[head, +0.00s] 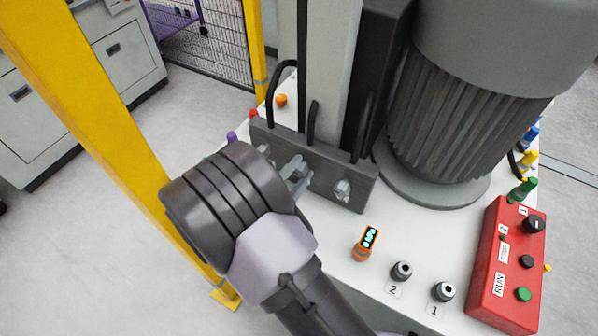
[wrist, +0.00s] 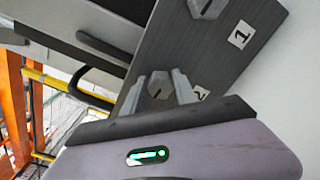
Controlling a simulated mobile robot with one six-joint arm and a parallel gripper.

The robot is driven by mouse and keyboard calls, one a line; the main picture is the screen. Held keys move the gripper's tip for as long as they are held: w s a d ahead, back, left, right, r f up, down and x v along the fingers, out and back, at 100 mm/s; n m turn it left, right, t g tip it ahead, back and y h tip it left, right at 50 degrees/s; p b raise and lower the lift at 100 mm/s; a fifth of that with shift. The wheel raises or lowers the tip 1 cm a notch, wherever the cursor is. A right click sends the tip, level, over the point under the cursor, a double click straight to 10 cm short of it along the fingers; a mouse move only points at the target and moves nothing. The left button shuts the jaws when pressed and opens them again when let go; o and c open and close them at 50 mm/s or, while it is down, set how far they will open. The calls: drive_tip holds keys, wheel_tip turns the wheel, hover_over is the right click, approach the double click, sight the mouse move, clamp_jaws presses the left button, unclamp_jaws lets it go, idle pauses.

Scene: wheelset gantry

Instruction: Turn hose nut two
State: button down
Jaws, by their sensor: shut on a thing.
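Hose nut two (wrist: 158,88) is a grey hex nut with a dark slot, on the face of a dark grey block (wrist: 185,50). The label 2 (wrist: 200,93) is beside it, partly hidden by a finger. My gripper (wrist: 159,77) is shut on this nut, one finger on each side. In the head view my gripper (head: 297,176) reaches the block (head: 326,172) from the left, and my wrist hides the block's left end. Hose nut one (head: 342,190) stands free on the block to the right; it also shows in the wrist view (wrist: 207,7).
Black hoses (head: 313,123) rise behind the block. A large motor (head: 440,130) stands to the right. An orange device (head: 367,243), two labelled fittings (head: 402,271) and a red control box (head: 510,262) are on the white top. A yellow post (head: 95,110) is at left.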

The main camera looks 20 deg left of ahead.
idle(0.4)
drive_tip(key=c, duration=1)
unclamp_jaws()
drive_tip(key=shift+o, duration=0.2)
drive_tip(key=shift+s, duration=0.15)
drive_tip(key=s+a+p, duration=0.1)
drive_tip(key=s+p, duration=0.3)
drive_tip(key=s, duration=1.3)
drive_tip(key=shift+a+r, duration=0.15)
drive_tip(key=shift+a, duration=0.2)
